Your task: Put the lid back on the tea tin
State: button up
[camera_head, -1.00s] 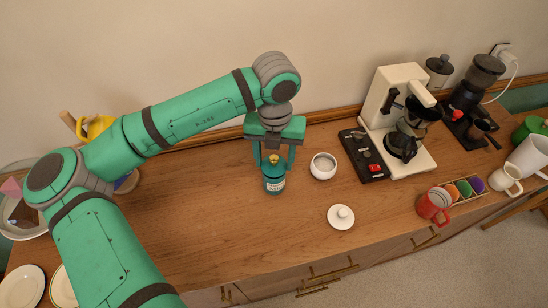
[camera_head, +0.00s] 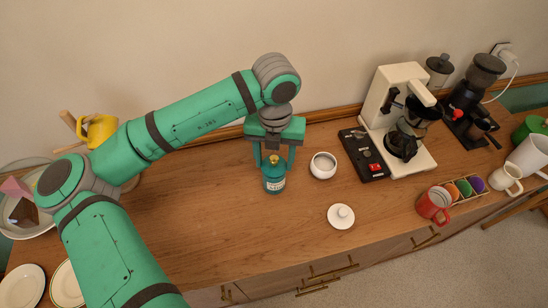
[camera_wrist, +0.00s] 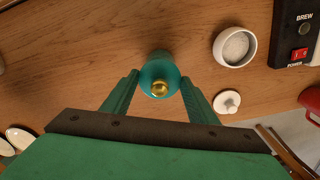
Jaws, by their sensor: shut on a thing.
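The teal tea tin (camera_head: 274,186) with a pale label stands upright on the wooden counter near the wall. Its teal lid (camera_wrist: 160,72) with a gold knob is at the top of the tin, and I see it from above in the wrist view. My gripper (camera_head: 273,166) points down with a finger on each side of the lid, and it is shut on the lid. In the wrist view my gripper's fingers (camera_wrist: 160,78) flank the lid. The lid hides the tin's rim, so I cannot tell whether it is fully seated.
A white bowl (camera_head: 323,166) stands close to the right of the tin. A white knobbed lid (camera_head: 340,216) lies nearer the front edge.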

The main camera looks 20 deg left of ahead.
jog(key=o, duration=1.1)
jog(key=shift+o, duration=0.6)
jog(key=o, duration=0.4)
jog(key=shift+c, duration=0.2)
jog(key=shift+r, duration=0.1)
jog(key=shift+r, duration=3.45)
jog(key=shift+c, duration=0.2)
grip_shut()
